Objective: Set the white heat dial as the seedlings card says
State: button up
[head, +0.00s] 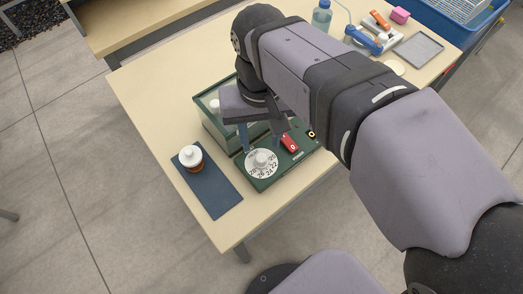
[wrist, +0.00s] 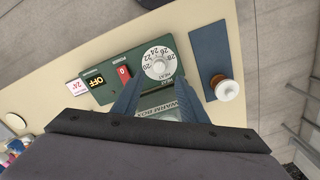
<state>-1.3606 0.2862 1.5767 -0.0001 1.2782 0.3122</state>
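The white heat dial (head: 262,163) sits on the green control panel (head: 262,185). It also shows in the wrist view (wrist: 157,64), with numbers from 20 to 28 around its raised knob. I cannot make out where its pointer stands. A small white card with red print (wrist: 77,87) lies at the panel's left end in the wrist view; its print is too small to read surely. My gripper (wrist: 160,84) is open and empty, its two blue-grey fingers apart just short of the dial. In the head view my gripper (head: 263,140) is above the panel, partly hidden by my arm.
The panel also carries a red switch (wrist: 123,73) and a black OFF sign (wrist: 96,81). A green box (head: 208,120) stands behind the panel. A brown jar with a white lid (head: 190,157) stands on a dark blue mat (head: 217,190). Bottle, tray and tools lie at the far right.

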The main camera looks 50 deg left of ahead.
aim_at(261, 158)
jog(key=shift+f, duration=3.6)
grip_shut()
